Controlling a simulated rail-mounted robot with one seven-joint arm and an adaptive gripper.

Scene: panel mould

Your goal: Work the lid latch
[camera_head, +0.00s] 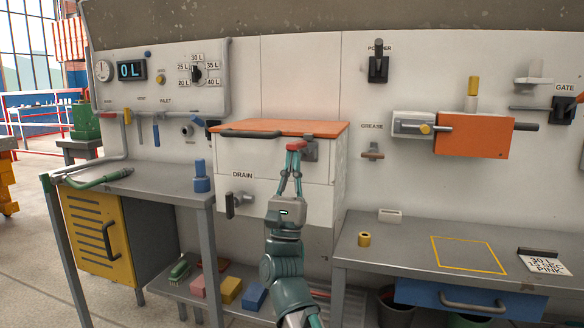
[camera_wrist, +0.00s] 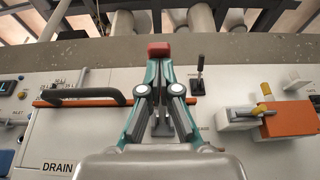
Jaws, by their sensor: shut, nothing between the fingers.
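The white box (camera_head: 240,160) has an orange lid (camera_head: 290,127) lying flat on top, with a dark bar handle (camera_head: 250,133) along its front edge; the handle also shows in the wrist view (camera_wrist: 85,95). The lid latch has a grey bracket (camera_head: 311,149) at the box's front right corner and a red grip (camera_head: 297,144). The red grip also shows in the wrist view (camera_wrist: 160,50), right at my fingertips. My gripper (camera_head: 295,153) is shut and empty, pointing up at the red grip. I cannot tell whether the fingertips touch it. The fingers hide part of the latch.
A drain handle (camera_head: 236,203) sticks out lower left on the box front.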

